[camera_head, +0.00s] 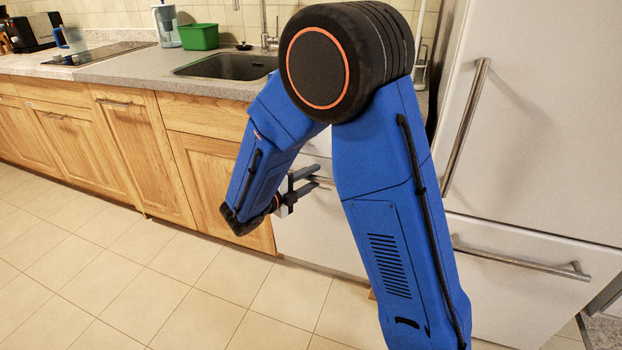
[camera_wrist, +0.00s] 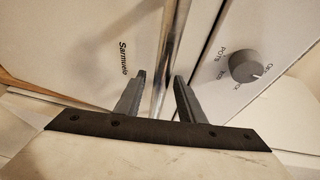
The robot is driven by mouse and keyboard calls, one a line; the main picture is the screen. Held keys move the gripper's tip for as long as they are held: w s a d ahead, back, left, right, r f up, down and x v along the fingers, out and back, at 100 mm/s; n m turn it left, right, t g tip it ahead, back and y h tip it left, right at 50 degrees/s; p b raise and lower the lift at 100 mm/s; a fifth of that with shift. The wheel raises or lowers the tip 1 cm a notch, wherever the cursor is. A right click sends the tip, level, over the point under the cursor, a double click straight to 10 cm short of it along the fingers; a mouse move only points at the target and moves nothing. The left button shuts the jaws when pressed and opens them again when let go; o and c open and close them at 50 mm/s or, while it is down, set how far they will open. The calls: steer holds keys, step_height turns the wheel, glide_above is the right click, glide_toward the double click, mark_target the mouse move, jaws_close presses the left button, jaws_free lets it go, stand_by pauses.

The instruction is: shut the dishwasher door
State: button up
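The white dishwasher door (camera_head: 318,232) stands upright, or nearly so, between the wooden cabinets and the fridge; my arm hides part of it. I cannot tell whether it is fully closed. My gripper (camera_head: 317,177) is at its upper front, by the metal handle. In the wrist view, the handle bar (camera_wrist: 170,50) runs between the two fingers of my gripper (camera_wrist: 160,76). The fingers are open, with a gap visible on each side of the bar. The door's lettered white face (camera_wrist: 85,50) lies left of the bar and a panel with a grey knob (camera_wrist: 247,66) right of it.
The white fridge (camera_head: 545,130) with long metal handles stands on the right. Wooden cabinets (camera_head: 145,150) and a counter with a sink (camera_head: 228,66) run to the left. The tiled floor (camera_head: 180,285) in front is clear.

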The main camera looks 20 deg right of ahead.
mark_target(317, 174)
steer(key=shift+c, duration=0.6)
jaws_close()
steer(key=shift+g+y, duration=0.3)
steer(key=shift+y, duration=0.2)
steer(key=w+d, duration=0.1)
steer(key=w, duration=0.1)
steer(key=w+d+r, duration=0.1)
steer(key=w+d, duration=0.1)
steer(key=shift+w+d, duration=0.1)
steer(key=shift+w, duration=0.3)
steer(key=shift+d, duration=0.1)
steer(key=shift+o, duration=0.6)
jaws_free()
steer(key=shift+d, duration=0.1)
steer(key=v, duration=1.7)
